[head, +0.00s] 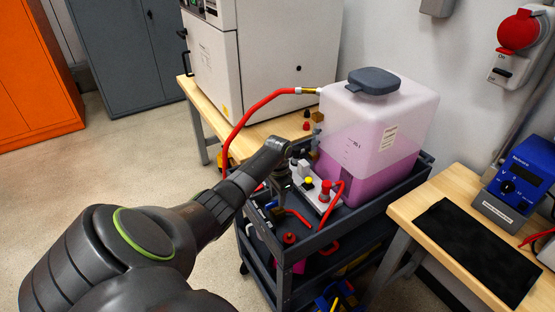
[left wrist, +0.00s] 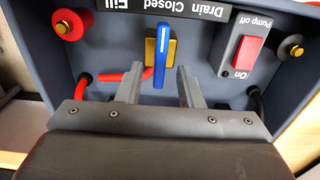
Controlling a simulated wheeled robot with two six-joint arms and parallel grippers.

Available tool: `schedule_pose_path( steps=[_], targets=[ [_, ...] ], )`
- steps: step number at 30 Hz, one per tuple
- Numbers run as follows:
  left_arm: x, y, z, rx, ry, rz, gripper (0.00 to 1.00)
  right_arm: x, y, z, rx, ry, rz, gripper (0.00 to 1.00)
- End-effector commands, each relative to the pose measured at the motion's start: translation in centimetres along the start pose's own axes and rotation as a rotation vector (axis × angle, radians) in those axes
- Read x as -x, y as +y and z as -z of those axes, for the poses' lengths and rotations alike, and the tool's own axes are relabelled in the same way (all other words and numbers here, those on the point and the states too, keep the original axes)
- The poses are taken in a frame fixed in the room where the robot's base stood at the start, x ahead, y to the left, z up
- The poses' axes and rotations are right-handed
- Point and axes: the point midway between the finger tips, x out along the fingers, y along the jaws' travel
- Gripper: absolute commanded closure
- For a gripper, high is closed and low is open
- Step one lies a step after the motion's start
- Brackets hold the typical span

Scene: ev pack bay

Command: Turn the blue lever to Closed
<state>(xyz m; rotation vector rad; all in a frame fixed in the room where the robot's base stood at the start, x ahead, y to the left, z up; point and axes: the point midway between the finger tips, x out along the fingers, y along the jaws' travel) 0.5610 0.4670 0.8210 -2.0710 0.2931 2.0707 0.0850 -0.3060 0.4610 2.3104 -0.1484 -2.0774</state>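In the head view my left gripper (head: 276,193) is over the cart; the lever cannot be made out there. My right gripper is not in view.
A red pump switch (left wrist: 250,54) is right of the lever, with a red terminal (left wrist: 70,24) and red hose to its left. A tank of pink liquid (head: 375,135) stands on the dark cart (head: 345,215). A wooden bench (head: 440,195) stands at right.

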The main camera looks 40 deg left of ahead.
Motion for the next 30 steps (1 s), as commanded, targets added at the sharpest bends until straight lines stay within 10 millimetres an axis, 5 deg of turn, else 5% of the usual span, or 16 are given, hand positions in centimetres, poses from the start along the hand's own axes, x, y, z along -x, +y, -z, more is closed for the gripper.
schedule_pose_path(
  steps=[18, 30],
  targets=[
    [13.6, -0.1, 0.0, -0.001, 0.002, 0.003, 0.66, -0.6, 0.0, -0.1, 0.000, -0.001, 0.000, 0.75],
    [15.4, 0.0, 0.0, 0.000, 0.000, 0.000, 0.66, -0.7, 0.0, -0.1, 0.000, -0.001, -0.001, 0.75]
  ],
)
